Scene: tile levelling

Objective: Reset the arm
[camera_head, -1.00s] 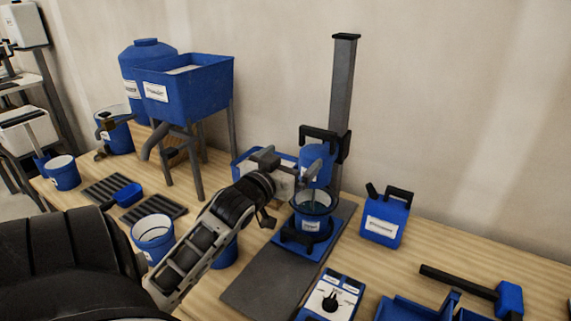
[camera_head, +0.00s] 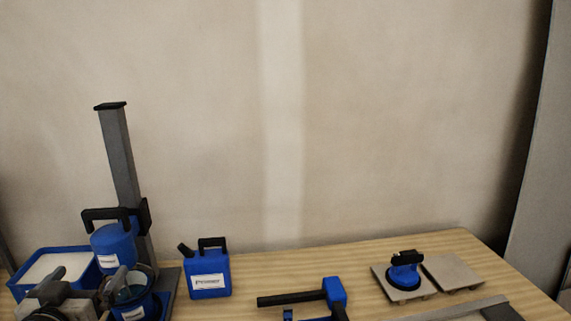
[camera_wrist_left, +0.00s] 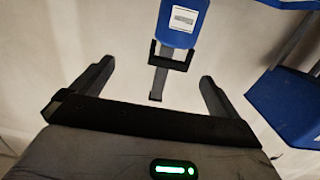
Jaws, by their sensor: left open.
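My left gripper (camera_head: 52,290) is at the lower left of the head view, cut off by the bottom edge, in front of a white-filled blue tray and left of the mixing bucket. In the left wrist view its two fingers (camera_wrist_left: 157,78) stand wide apart with nothing between them. Beyond them shows the blue mixer head (camera_wrist_left: 184,22) with its black bracket and grey post, apart from the fingers. My right gripper is in neither view.
The mixer post (camera_head: 118,160) rises behind the blue bucket (camera_head: 133,308). A blue jug (camera_head: 208,272) stands right of it. A blue-headed mallet (camera_head: 334,291) and a suction cup (camera_head: 404,276) on a tile lie further right. The wall above is bare.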

